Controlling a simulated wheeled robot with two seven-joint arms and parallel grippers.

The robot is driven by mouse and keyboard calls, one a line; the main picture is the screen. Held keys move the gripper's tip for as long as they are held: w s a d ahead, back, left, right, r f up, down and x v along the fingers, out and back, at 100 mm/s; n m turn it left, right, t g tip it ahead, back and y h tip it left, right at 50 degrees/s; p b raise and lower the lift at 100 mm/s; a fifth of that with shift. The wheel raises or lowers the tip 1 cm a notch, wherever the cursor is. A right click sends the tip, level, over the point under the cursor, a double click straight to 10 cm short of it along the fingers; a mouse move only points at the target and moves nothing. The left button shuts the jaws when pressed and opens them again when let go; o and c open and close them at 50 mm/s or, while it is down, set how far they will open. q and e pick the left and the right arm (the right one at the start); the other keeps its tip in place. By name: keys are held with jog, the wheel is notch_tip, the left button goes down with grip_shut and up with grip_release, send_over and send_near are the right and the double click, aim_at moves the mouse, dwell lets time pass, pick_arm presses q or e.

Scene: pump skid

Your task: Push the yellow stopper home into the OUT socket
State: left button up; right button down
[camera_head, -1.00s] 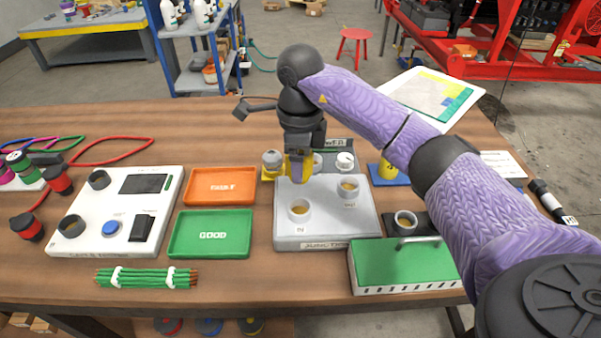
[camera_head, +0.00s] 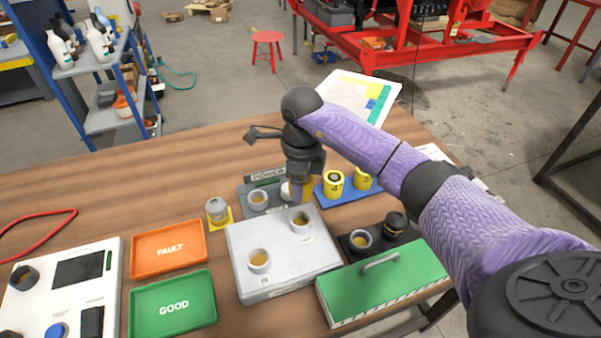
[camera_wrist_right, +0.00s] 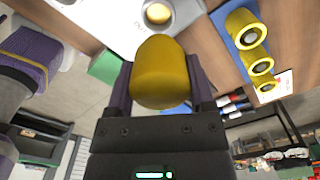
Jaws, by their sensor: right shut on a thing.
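My right gripper (camera_head: 302,180) is shut on the yellow stopper (camera_wrist_right: 160,72), which fills the space between the fingers in the right wrist view. In the head view the stopper is mostly hidden by the gripper. The OUT socket (camera_head: 301,224) is a pale ring with a tan inside, at the back right of the grey-white box (camera_head: 285,284). The gripper is just behind the socket in the picture; the stopper is apart from it. The socket also shows in the wrist view (camera_wrist_right: 158,13), beyond the stopper. My left gripper is not in view.
The IN socket (camera_head: 259,261) is at the box's front left. A blue tray (camera_head: 347,194) with yellow-banded parts is right of the gripper. A green case (camera_head: 385,280) stands front right. An orange FAULTY tray (camera_head: 168,248) and green GOOD tray (camera_head: 173,304) lie left.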

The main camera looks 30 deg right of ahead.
jog(key=shift+s+a+f+b, duration=0.1)
jog(key=shift+f+b, duration=0.35)
jog(key=shift+f, duration=0.15)
notch_tip(320, 180, down, 4)
jog(key=b, duration=0.3)
jog(key=shift+f, duration=0.15)
pick_arm(q)
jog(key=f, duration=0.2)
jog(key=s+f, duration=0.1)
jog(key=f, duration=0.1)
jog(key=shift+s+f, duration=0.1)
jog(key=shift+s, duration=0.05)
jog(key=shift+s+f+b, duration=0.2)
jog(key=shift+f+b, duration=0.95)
jog(key=shift+b, duration=0.05)
pick_arm(e)
jog(key=shift+f, duration=1.65)
grip_release()
